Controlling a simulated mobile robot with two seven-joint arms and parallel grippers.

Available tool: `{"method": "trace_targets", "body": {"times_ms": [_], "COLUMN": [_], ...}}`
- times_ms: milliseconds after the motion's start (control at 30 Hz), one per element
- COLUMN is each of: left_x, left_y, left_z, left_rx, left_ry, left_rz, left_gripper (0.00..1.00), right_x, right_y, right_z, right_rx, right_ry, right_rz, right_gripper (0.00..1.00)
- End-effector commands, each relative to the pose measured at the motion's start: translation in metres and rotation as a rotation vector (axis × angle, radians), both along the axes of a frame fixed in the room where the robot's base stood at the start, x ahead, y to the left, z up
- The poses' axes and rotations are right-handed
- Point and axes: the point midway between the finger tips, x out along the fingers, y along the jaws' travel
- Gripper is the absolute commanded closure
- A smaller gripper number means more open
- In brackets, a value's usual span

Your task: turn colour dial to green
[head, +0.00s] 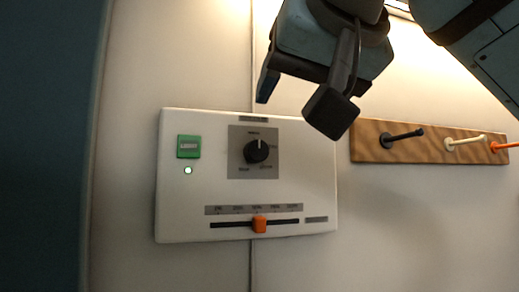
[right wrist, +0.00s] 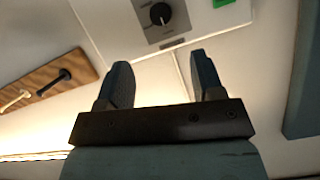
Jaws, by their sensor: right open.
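A black round colour dial (head: 256,151) with a white pointer line sits on a grey square plate of a white wall panel (head: 200,218). In the head view its pointer line points up, slightly left; the labels around it are too small to read surely. The dial also shows in the right wrist view (right wrist: 160,14), beyond the fingertips. My right gripper (head: 297,100) is open and empty, above and to the right of the dial, apart from it. Its two fingers (right wrist: 162,75) show spread in the right wrist view. My left gripper is not in view.
The panel also has a green switch (head: 188,146), a small white light (head: 188,170) and an orange slider (head: 259,224) in a horizontal slot. A wooden rack (head: 365,143) with black, cream and orange hooks is on the wall to the right. Wall below the rack is clear.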

Motion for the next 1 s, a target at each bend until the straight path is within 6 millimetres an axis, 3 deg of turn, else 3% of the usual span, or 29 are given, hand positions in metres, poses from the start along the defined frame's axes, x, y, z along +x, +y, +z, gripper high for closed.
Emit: {"method": "trace_targets", "body": {"times_ms": [500, 700, 1000], "left_x": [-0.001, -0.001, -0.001], "left_y": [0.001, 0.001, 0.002], "left_z": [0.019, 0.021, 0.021], "left_rx": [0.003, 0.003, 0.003], "left_ry": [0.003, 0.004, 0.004], "left_rz": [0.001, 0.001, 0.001], "left_gripper": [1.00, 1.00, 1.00], "right_x": [0.090, 0.105, 0.107], "right_y": [0.032, 0.038, 0.039], "right_z": [-0.038, -0.045, -0.047], "right_rx": [0.002, 0.003, 0.003], "right_ry": [0.008, 0.005, 0.005], "right_rz": [0.001, 0.003, 0.003], "right_gripper": [0.39, 0.39, 0.39]}}
